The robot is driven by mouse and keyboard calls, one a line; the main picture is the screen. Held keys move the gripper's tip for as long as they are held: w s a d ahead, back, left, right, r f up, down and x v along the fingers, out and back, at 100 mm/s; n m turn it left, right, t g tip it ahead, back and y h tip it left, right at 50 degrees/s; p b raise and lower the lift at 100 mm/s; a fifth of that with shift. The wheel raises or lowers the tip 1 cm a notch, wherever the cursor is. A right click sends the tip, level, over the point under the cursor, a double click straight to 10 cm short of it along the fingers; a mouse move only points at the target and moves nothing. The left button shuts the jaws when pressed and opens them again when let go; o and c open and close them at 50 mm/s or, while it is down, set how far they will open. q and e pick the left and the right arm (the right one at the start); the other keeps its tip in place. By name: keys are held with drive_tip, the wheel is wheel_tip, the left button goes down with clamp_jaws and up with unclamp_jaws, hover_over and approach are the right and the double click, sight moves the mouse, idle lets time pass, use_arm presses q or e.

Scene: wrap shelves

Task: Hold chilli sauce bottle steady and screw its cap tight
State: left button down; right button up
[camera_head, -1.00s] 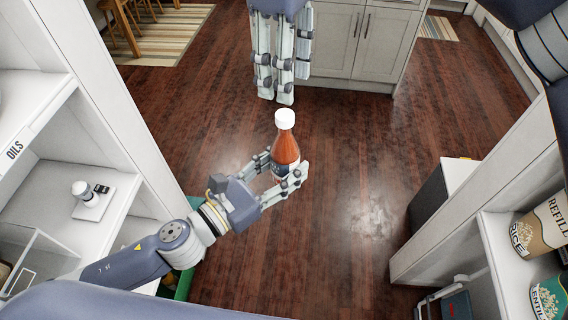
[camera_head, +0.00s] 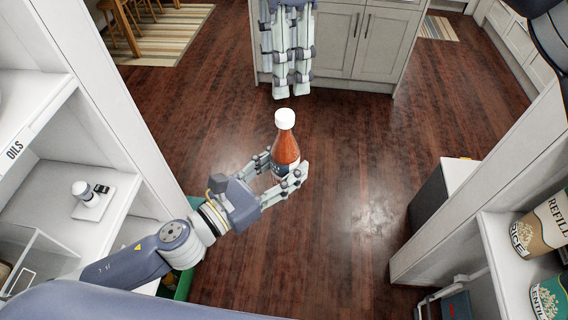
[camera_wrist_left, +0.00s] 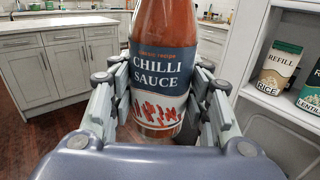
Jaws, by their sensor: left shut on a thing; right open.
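The chilli sauce bottle (camera_head: 285,151) is upright, with orange-red sauce and a dark blue label. Its white cap (camera_head: 285,118) sits on top in the head view. My left gripper (camera_head: 285,174) is shut on the lower part of the bottle. In the left wrist view the bottle (camera_wrist_left: 165,35) stands between the fingers with its "CHILLI SAUCE" label facing the camera; its top is out of that view. My right gripper (camera_head: 291,92) is open and empty, pointing down above the cap in the picture and apart from it.
A white shelf unit labelled "OILS" (camera_head: 14,150) stands at the left, with a small white-capped item (camera_head: 84,192) on it. At the right, a shelf holds a rice refill bag (camera_head: 541,228) and a lentils bag (camera_head: 549,299). Grey cabinets (camera_head: 356,42) stand behind. The wooden floor between is clear.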

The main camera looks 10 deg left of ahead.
sight(285, 114)
drive_tip(key=shift+f, duration=3.95)
drive_tip(key=shift+c, duration=0.5)
clamp_jaws()
drive_tip(key=shift+o, duration=1.2)
unclamp_jaws()
drive_tip(key=shift+r, duration=0.1)
